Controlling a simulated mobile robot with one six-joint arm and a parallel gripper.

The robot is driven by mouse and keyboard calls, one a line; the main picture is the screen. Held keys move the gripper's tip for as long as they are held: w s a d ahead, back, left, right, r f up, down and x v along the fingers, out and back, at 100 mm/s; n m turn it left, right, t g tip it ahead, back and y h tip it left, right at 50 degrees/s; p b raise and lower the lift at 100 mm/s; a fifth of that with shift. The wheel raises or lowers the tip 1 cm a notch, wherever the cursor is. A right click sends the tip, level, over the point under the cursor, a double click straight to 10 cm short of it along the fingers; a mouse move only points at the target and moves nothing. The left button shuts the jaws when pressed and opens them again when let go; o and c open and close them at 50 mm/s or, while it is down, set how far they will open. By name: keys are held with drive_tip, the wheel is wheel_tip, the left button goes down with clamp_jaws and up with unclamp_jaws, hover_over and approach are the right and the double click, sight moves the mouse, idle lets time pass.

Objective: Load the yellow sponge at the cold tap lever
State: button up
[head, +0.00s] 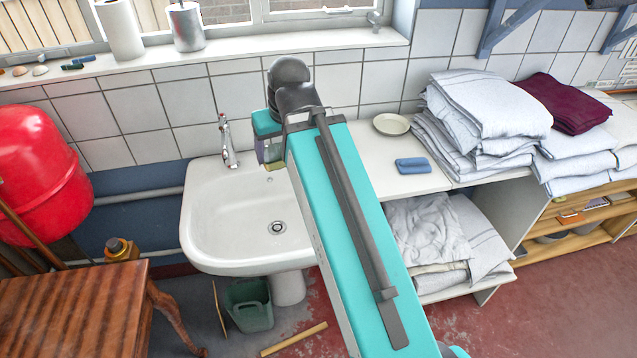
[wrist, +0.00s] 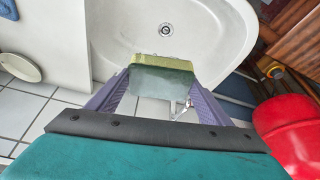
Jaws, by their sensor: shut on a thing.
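My gripper (wrist: 162,84) is shut on the yellow sponge (wrist: 152,60), which has a dark green face, and holds it between two purple fingers. In the head view the gripper (head: 269,152) is at the basin's back right, mostly hidden by my arm, with a bit of the yellow sponge (head: 276,166) below it. The chrome tap (head: 228,148) stands on the back rim of the white basin (head: 205,215), left of the gripper and apart from it. In the wrist view the tap (wrist: 182,108) is partly hidden behind a finger. I cannot tell the cold lever apart.
A blue sponge (head: 412,166) and a plate (head: 391,124) lie on the white counter (head: 380,180) to the right. Folded towels (head: 480,110) are stacked beyond. A red tank (head: 40,175) and wooden table (head: 80,305) stand left. The basin bowl is empty.

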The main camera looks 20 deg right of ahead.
drive_tip(key=shift+s+d+r+b, duration=0.4)
drive_tip(key=shift+s+r+b, duration=0.15)
drive_tip(key=shift+s+r, duration=0.2)
drive_tip(key=shift+s+d+r+b, duration=0.4)
drive_tip(key=shift+s+r+b, duration=0.2)
drive_tip(key=shift+s, duration=0.2)
drive_tip(key=shift+n, duration=0.3)
drive_tip(key=w+a+f, duration=0.2)
drive_tip(key=f, duration=0.1)
drive_tip(key=w+a+f, duration=0.1)
drive_tip(key=shift+a+f, duration=0.15)
drive_tip(key=shift+f, duration=0.1)
drive_tip(key=w+a+f, duration=0.1)
drive_tip(key=w+f, duration=0.2)
drive_tip(key=w, duration=0.5)
drive_tip(key=shift+w+a, duration=0.35)
drive_tip(key=shift+w, duration=0.05)
drive_tip(key=shift+f, duration=0.1)
